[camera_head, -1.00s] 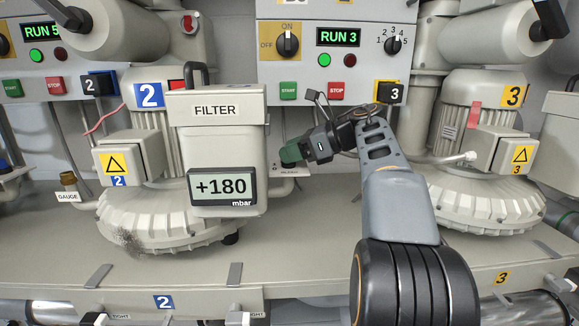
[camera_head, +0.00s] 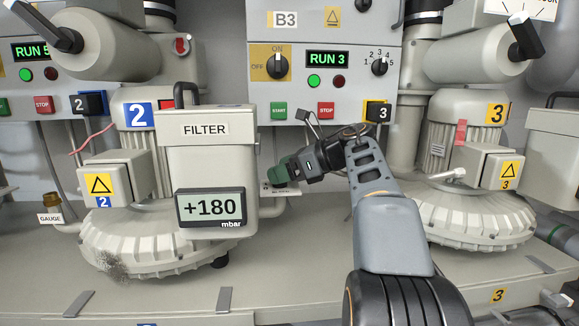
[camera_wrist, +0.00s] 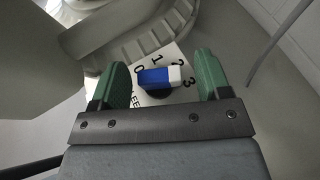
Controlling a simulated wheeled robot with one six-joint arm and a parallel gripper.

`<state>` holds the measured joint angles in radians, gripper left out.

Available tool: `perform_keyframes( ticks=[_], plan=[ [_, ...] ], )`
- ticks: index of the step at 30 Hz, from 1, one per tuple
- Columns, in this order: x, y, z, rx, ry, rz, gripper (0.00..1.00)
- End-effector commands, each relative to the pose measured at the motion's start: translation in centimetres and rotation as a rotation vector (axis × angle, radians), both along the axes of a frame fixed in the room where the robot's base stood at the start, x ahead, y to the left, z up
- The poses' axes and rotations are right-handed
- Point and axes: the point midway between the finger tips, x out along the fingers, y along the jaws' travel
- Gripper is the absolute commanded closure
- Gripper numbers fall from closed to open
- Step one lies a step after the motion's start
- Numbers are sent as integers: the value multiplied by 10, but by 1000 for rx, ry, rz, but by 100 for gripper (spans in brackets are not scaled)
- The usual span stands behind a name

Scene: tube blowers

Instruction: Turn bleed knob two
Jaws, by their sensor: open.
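The bleed knob (camera_wrist: 160,78) is a bar with a blue part on the left and a white end on the right, on a white plate (camera_wrist: 155,98) numbered 0 to 3. Its white end lies near the 2 and 3. My gripper (camera_wrist: 160,65) is open, with one green finger to each side of the knob and a gap showing to both. In the head view my gripper (camera_head: 279,174) is beside the filter box of blower 2 and hides the knob. The gauge display (camera_head: 210,207) reads +180 mbar.
The filter box (camera_head: 205,155) stands close at the left of my gripper. A pipe (camera_head: 272,206) runs just below it. Blower 3 (camera_head: 470,205) is to the right. The control panel (camera_head: 350,95) is behind, and bare bench (camera_head: 300,270) lies in front.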

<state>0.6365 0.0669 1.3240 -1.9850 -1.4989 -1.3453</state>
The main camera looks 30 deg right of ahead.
Motion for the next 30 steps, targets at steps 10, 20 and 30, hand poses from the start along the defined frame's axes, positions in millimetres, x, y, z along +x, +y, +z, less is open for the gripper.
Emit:
perform_keyframes(
  ticks=[10,20,30],
  plan=[
    [-35,-38,20,-1,-3,-6,30],
    [-73,-75,44,-1,-1,-3,30],
    [-87,-88,52,0,0,0,30]
  ],
)
